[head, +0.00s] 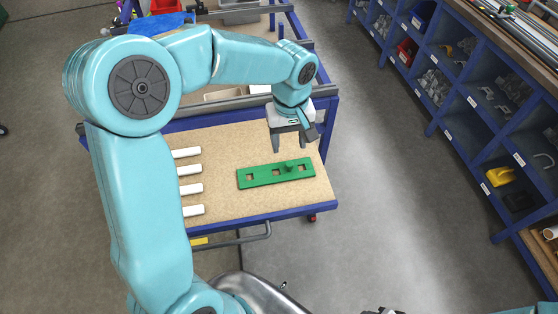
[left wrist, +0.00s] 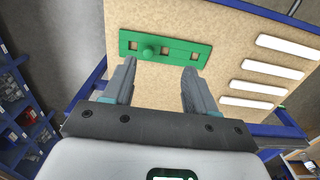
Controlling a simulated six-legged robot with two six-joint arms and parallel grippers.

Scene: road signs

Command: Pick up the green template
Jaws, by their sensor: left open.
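The green template (head: 262,175) is a flat bar with square holes and a round knob (head: 290,166) standing up from it. It lies flat on the tan board top of a blue cart (head: 238,140). My left gripper (head: 289,146) is open and empty, above and just behind the template in the head view. In the left wrist view the template (left wrist: 185,51) lies beyond the fingertips, with its knob (left wrist: 150,51) left of the middle between the two fingers. The fingers appear apart from it. My right gripper does not show clearly.
Several white bars (head: 190,170) lie in a column left of the template on the cart top. Blue shelves with bins (head: 450,80) stand at the right across clear grey floor (head: 385,180). Grey rails and boxes are at the cart's back.

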